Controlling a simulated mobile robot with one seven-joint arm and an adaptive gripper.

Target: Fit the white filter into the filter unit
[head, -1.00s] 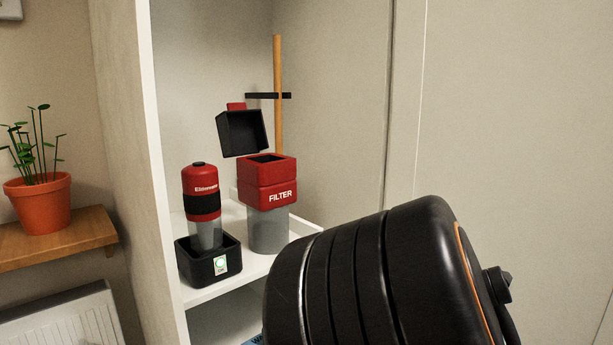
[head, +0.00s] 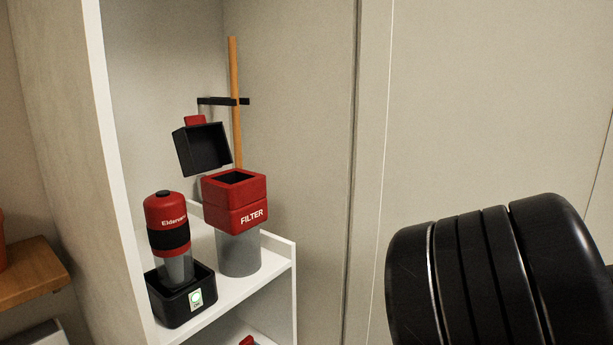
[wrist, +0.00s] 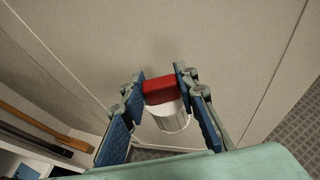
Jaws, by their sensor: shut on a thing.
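The filter unit (head: 235,202) stands on the white shelf in the head view, red above and grey below, with "FILTER" on its front. Its top is open, showing a dark square opening. Its black lid (head: 203,149) is swung up behind it. In the wrist view my gripper (wrist: 162,88) is shut on the red square cap of the white filter (wrist: 172,116). The white ribbed body extends from the cap, clear of any surface. The head view shows only my black arm at the lower right; my gripper and the white filter are not seen there.
A red and black bottle-shaped device (head: 170,240) stands in a black tray (head: 184,303) left of the filter unit. A wooden pole (head: 235,80) rises behind. The shelf's left side panel (head: 100,120) is an upright edge. The right side before the wall is free.

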